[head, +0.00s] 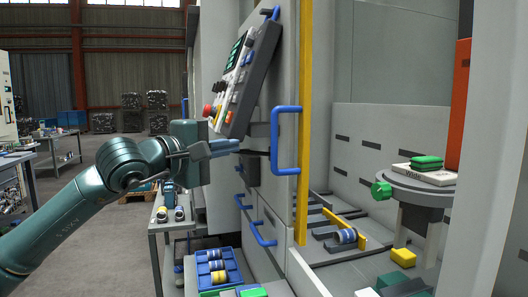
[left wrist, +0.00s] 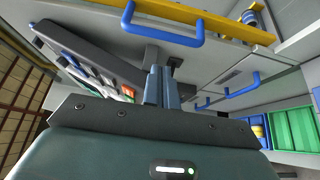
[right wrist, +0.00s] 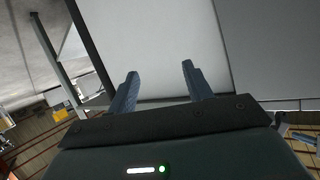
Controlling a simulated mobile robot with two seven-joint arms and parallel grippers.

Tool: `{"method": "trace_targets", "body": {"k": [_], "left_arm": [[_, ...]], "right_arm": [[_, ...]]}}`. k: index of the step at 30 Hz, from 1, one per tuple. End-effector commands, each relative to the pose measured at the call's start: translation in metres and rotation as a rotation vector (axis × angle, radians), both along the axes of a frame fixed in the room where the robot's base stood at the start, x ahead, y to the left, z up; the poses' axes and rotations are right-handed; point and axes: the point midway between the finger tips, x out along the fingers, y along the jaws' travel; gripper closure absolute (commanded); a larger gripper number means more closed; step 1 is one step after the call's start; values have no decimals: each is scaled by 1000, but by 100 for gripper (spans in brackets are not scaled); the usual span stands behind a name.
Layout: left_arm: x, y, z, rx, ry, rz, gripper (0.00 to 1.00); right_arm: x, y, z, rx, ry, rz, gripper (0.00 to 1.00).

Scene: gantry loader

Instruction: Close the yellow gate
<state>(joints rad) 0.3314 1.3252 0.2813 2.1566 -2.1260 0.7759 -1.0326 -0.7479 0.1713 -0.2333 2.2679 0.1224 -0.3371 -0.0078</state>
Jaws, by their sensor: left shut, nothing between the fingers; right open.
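A tall yellow strip (head: 304,120) edges a grey panel that bears a blue handle (head: 275,140). To its right the machine's interior is exposed. The yellow strip (left wrist: 205,14) and blue handle (left wrist: 165,40) also show in the left wrist view. A low yellow bar (head: 344,228) lies inside the machine; I cannot tell which yellow part is the gate. My left gripper (head: 238,146) is shut and empty, left of the handle and apart from it, below the control panel. My right gripper (right wrist: 160,68) is open and empty before a pale panel, outside the head view.
A tilted control panel (head: 245,75) overhangs my left gripper. More blue handles (head: 262,234) sit lower on the machine. A blue bin (head: 205,270) stands below, and a round grey table (head: 415,186) with a green knob is inside at right.

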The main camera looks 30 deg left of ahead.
Motion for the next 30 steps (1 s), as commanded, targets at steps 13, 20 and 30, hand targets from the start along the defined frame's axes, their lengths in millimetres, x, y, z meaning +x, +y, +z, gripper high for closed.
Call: {"method": "trace_targets", "body": {"k": [13,20,30], "left_arm": [[43,-7,8,-14,0,-4,100],[81,-15,4,-12,2,-5,100],[99,-18,0,-7,3,-4,100]], "right_arm": [[5,9,10,-20,81,26,50],[4,7,20,-65,84,37,50],[3,6,21,-83,86,40,50]]}}
